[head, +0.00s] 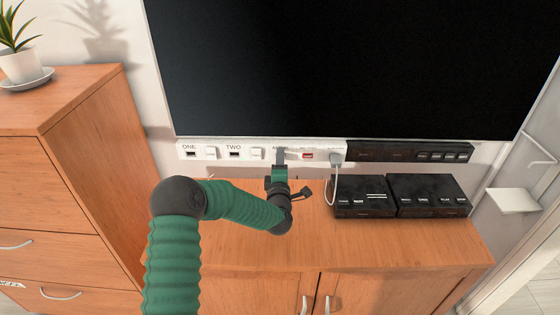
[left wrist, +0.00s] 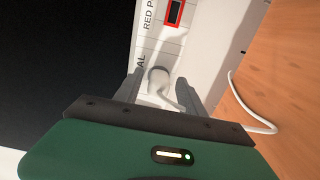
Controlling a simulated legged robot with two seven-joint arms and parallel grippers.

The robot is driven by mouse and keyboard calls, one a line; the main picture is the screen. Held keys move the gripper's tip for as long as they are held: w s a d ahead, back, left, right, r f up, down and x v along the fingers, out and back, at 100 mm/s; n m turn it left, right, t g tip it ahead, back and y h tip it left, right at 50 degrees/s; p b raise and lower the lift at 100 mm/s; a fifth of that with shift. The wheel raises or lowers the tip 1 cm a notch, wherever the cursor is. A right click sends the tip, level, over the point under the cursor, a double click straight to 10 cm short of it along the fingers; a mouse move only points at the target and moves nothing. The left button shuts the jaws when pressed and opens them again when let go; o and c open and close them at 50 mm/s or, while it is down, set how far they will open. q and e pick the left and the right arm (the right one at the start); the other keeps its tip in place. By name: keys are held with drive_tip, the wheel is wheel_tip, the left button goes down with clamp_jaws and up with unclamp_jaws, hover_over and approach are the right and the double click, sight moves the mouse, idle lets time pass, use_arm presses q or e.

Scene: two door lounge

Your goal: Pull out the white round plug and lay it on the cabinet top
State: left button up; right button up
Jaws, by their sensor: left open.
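The white socket strip (head: 260,151) runs along the wall under the black screen. My left gripper (head: 280,158) is at the strip, just left of the red socket. In the left wrist view my left gripper (left wrist: 163,100) is open. A whitish rounded plug (left wrist: 158,78) sits between its fingers at the strip; contact with the fingers cannot be told. In the head view the gripper hides this spot. A pale plug (head: 336,158) with a white cable also sits further right on the strip. The cabinet top (head: 225,235) is wood. My right gripper is not in view.
Two black boxes (head: 364,196) stand on the cabinet's right side. A white cable (left wrist: 268,124) loops beside the strip in the wrist view. A taller wooden cabinet (head: 75,170) with a potted plant (head: 22,64) stands at left. The cabinet top's front middle is clear.

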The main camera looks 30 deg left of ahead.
use_arm(q)
drive_tip(key=shift+a, duration=0.1)
drive_tip(key=shift+c, duration=1.4)
clamp_jaws()
drive_tip(key=shift+d, duration=0.25)
drive_tip(key=shift+s+d+f, duration=0.1)
drive_tip(key=shift+s+d, duration=0.05)
drive_tip(key=shift+s, duration=0.15)
drive_tip(key=shift+p+v, duration=0.4)
drive_tip(key=shift+v, duration=2.2)
